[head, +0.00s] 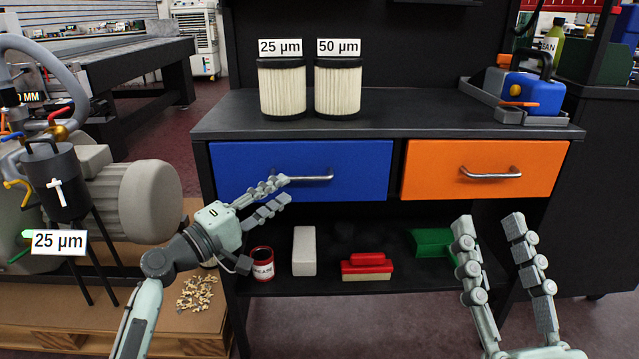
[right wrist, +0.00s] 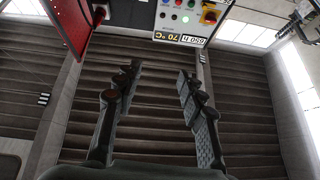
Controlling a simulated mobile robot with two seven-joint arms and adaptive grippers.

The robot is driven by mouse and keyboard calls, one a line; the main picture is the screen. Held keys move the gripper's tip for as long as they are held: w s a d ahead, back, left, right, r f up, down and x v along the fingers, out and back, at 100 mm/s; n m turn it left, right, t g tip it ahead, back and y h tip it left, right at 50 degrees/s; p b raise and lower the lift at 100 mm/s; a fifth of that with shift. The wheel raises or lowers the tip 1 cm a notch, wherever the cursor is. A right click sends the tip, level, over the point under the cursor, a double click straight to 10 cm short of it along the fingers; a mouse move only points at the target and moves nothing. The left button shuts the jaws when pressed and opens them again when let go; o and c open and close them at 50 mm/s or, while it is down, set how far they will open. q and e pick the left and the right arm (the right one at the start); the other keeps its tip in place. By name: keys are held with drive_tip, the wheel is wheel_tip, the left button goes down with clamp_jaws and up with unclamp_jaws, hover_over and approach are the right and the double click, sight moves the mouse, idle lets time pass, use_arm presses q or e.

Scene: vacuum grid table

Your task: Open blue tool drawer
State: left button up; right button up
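The blue drawer (head: 350,160) is in the left half of the black workbench and looks closed, its front level with the orange drawer beside it. A silver bar handle (head: 318,178) runs across its middle. My left gripper (head: 285,190) is at the left end of this handle, its fingers pointing right and spread apart. One finger overlaps the handle's left end in the head view; I cannot tell whether it touches. My right gripper (head: 488,222) is open and empty, pointing up in front of the orange drawer's lower area; its open fingers also show in the right wrist view (right wrist: 156,82).
The orange drawer (head: 440,165) is to the right. Two filters (head: 283,90) (head: 338,90) and a blue tool (head: 532,92) in a tray stand on top. The shelf below holds a red can (head: 262,264), a white block (head: 304,250) and a red brush (head: 367,265). A pump (head: 150,200) stands left.

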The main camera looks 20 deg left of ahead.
sight(300, 180)
use_arm(q)
drive_tip(key=x, duration=0.7)
drive_tip(key=shift+c, duration=0.4)
drive_tip(key=shift+f, duration=0.1)
clamp_jaws()
drive_tip(key=shift+s, duration=0.1)
